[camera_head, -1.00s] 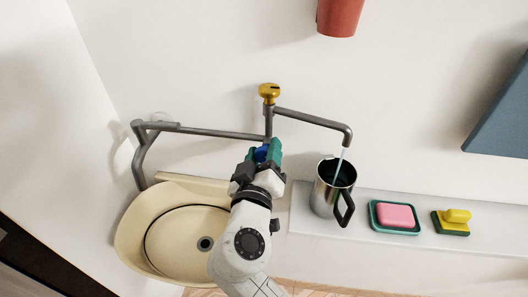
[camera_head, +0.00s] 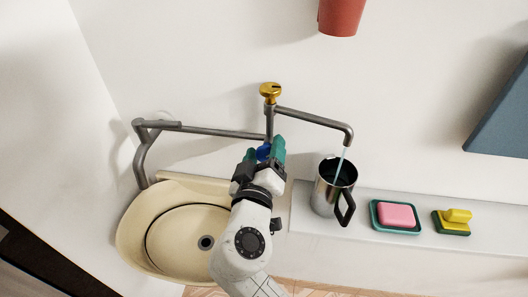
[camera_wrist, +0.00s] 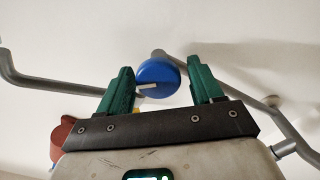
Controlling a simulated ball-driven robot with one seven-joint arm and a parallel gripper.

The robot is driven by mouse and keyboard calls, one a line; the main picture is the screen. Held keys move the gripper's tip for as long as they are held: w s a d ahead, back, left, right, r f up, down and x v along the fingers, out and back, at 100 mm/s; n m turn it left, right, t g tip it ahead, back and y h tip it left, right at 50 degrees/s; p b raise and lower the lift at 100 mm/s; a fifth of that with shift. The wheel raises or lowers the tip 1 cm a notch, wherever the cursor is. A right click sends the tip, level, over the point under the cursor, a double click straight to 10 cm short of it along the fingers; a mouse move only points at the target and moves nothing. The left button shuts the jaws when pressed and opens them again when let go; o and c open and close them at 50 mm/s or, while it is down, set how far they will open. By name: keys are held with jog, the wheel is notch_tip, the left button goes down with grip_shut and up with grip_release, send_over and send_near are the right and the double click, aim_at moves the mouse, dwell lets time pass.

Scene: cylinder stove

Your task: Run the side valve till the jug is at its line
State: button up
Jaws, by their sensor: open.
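A metal jug (camera_head: 326,192) with a black handle stands on the ledge below the right spout. A stream of water (camera_head: 341,163) runs from the spout (camera_head: 346,134) into it. The line and the water level inside cannot be made out. A blue valve knob (camera_wrist: 158,72) with a white mark sits between the green fingers of my gripper (camera_wrist: 166,88) in the wrist view, with gaps on both sides. In the head view my gripper (camera_head: 265,157) partly hides the blue knob. A yellow valve knob (camera_head: 270,90) tops the upright pipe.
A cream basin (camera_head: 135,230) is at the left, under a grey pipe (camera_head: 215,132). A pink soap (camera_head: 396,214) in a teal dish and a yellow sponge (camera_head: 457,216) lie on the ledge (camera_head: 490,235) right of the jug. A red pot (camera_head: 340,17) is above.

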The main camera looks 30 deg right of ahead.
jog(key=b+v, duration=0.2)
jog(key=v, duration=0.9)
jog(key=shift+w+d, duration=0.1)
dwell(5.8)
notch_tip(320, 180, down, 3)
jog(key=w+a+n+g+h, duration=0.25)
jog(key=n+h, duration=0.35)
jog(key=n, duration=0.8)
jog(key=p+x, duration=0.2)
jog(key=x, duration=0.9)
jog(key=shift+s+d+r, duration=0.1)
jog(key=shift+d, duration=0.05)
